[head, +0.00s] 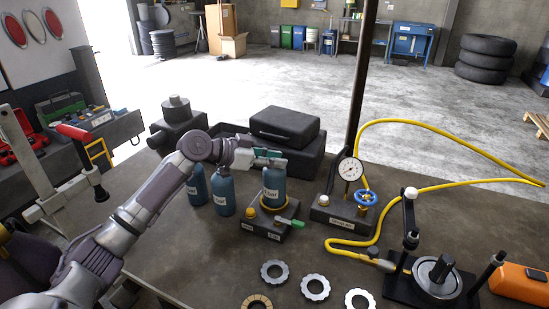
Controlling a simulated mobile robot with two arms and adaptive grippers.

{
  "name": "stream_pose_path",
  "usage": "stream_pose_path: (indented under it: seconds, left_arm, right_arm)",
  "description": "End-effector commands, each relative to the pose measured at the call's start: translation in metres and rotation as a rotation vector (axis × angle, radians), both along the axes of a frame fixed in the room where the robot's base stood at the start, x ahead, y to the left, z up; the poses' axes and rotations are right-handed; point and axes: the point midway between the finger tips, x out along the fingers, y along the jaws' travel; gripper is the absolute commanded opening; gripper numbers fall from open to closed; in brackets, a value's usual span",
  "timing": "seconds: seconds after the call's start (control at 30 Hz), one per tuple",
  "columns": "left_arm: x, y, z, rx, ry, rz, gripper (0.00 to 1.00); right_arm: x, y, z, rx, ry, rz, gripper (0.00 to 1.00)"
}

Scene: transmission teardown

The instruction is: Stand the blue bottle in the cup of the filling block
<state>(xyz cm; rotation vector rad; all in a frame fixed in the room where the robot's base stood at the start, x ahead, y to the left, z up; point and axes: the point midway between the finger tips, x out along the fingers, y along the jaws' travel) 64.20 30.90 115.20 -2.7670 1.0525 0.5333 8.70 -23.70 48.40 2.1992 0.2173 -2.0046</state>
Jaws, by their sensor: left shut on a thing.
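A blue bottle (274,188) with a white label stands upright over the filling block (262,226). Its lower end is within the yellow ring of the block's cup (289,208); I cannot tell whether it rests on the cup's bottom. My left gripper (270,157) is shut on the bottle's top, which the fingers mostly hide. The block has a green-handled lever (290,222) at its right and an orange knob at its left. My right gripper is not in view.
Two more blue bottles (223,193) (196,187) stand left of the block. A black case (286,127) lies behind it. A gauge stand (343,214) with a blue valve wheel and yellow hose is to the right. Several metal rings (315,288) lie in front.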

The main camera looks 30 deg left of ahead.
Motion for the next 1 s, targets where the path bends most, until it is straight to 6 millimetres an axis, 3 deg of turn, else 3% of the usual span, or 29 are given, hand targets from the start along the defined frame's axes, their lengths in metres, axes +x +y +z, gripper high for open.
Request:
stream_pose_path:
  seconds: [0.1, 0.13, 0.27, 0.67, 1.0]
  left_arm:
    - [0.001, 0.000, 0.001, -0.003, -0.007, 0.001, 0.00]
    - [0.000, 0.000, -0.001, 0.000, 0.000, 0.000, 0.32]
    - [0.000, 0.000, -0.001, 0.000, 0.000, 0.000, 0.53]
    - [-0.004, 0.005, 0.000, 0.002, 0.001, 0.001, 0.53]
    - [-0.051, 0.047, 0.022, 0.004, 0.002, 0.002, 0.53]
  right_arm:
    - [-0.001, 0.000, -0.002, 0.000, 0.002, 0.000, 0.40]
    - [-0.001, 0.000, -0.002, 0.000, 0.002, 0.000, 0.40]
    - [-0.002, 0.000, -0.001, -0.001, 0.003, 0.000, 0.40]
    - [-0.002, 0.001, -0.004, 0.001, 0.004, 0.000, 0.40]
    - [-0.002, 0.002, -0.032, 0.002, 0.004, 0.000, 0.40]
